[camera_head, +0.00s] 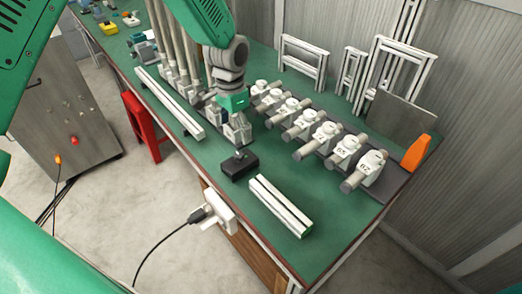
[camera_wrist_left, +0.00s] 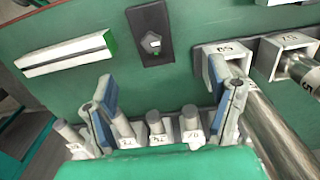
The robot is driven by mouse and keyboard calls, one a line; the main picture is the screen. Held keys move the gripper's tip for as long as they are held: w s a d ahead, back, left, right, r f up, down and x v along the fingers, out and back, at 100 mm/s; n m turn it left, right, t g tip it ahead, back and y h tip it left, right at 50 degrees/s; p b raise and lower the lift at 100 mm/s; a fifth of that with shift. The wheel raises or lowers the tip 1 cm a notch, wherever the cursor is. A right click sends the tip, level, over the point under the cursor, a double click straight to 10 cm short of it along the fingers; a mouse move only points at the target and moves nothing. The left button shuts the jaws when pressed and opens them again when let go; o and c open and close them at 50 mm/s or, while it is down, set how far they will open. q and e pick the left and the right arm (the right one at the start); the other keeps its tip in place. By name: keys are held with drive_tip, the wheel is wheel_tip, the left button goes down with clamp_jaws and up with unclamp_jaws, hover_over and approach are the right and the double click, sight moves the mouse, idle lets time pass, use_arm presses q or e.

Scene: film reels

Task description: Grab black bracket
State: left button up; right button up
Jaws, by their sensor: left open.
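The black bracket (camera_head: 238,164) is a small dark block lying on the green tabletop, near the table's front edge. In the left wrist view the black bracket (camera_wrist_left: 150,35) is at the top middle, with a small light mark on it. My left gripper (camera_head: 237,139) is just behind and above it in the head view, pointing down. In the left wrist view my left gripper (camera_wrist_left: 162,82) has its blue-padded fingers spread wide and empty, with the bracket beyond the tips and apart from them. My right gripper is not in view.
A row of numbered white clamps with grey cylinders (camera_head: 323,131) stands right of the gripper. A pale bar (camera_head: 280,205) lies in front right of the bracket, and long rails (camera_head: 170,102) lie to the left. White frames (camera_head: 303,59) and an orange piece (camera_head: 416,152) stand at the back.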

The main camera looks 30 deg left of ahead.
sight(242, 153)
use_arm(q)
drive_tip(key=f, duration=0.5)
drive_tip(key=d+f, duration=0.1)
drive_tip(key=f, duration=0.1)
drive_tip(key=shift+s+f+b, duration=0.1)
drive_tip(key=shift+f+b, duration=0.2)
drive_tip(key=shift+f, duration=0.05)
drive_tip(key=shift+d+f, duration=0.25)
drive_tip(key=shift+f, duration=0.1)
drive_tip(key=f, duration=0.2)
drive_tip(key=a+f, duration=0.1)
drive_tip(key=f, duration=0.2)
drive_tip(key=shift+f, duration=0.1)
drive_tip(key=shift+s+d, duration=0.1)
drive_tip(key=shift+d, duration=0.15)
drive_tip(key=c, duration=0.3)
drive_tip(key=shift+d+r, duration=0.2)
drive_tip(key=c, duration=1.2)
